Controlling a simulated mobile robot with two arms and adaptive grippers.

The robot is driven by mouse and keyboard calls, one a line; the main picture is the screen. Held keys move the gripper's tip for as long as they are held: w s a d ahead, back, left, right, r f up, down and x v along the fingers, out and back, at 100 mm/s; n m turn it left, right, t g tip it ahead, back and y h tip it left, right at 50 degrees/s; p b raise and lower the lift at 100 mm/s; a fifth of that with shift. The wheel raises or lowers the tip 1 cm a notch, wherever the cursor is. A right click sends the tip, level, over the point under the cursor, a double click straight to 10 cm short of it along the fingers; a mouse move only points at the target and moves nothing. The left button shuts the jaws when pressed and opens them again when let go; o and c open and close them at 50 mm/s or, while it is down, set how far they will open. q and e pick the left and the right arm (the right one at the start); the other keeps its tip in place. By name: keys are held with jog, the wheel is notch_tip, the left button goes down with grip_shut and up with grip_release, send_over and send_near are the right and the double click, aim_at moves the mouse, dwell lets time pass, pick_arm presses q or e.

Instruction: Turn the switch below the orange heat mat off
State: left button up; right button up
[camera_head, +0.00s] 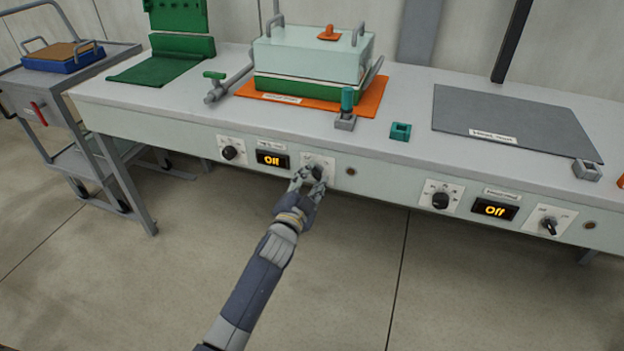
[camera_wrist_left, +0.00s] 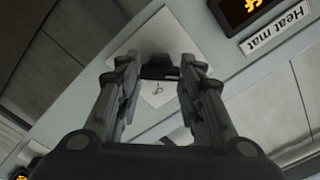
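The orange heat mat (camera_head: 372,103) lies on the bench under a green tray with a pale lidded box (camera_head: 312,55). On the bench front below it are a dial (camera_head: 230,152), a lit display (camera_head: 271,159) that seems to read Off, and a switch on a white plate (camera_head: 308,158). My left gripper (camera_head: 312,180) is at this switch. In the left wrist view, the dark switch knob (camera_wrist_left: 160,72) fills the space between its fingertips (camera_wrist_left: 160,80), with no clear gap. The fingers hide part of the knob, so its setting is unclear. My right gripper is out of view.
A second dial (camera_head: 440,200), an Off display (camera_head: 494,209) and another switch (camera_head: 549,226) sit farther right, below a grey mat (camera_head: 510,120). A "Heat mat" label (camera_wrist_left: 278,28) is near the left gripper. A cart (camera_head: 60,95) stands left. Floor in front is clear.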

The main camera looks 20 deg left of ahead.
pick_arm(q)
jog(key=o, duration=0.4)
jog(key=shift+o, duration=0.2)
jog(key=s, duration=1.2)
jog(key=shift+a, duration=0.25)
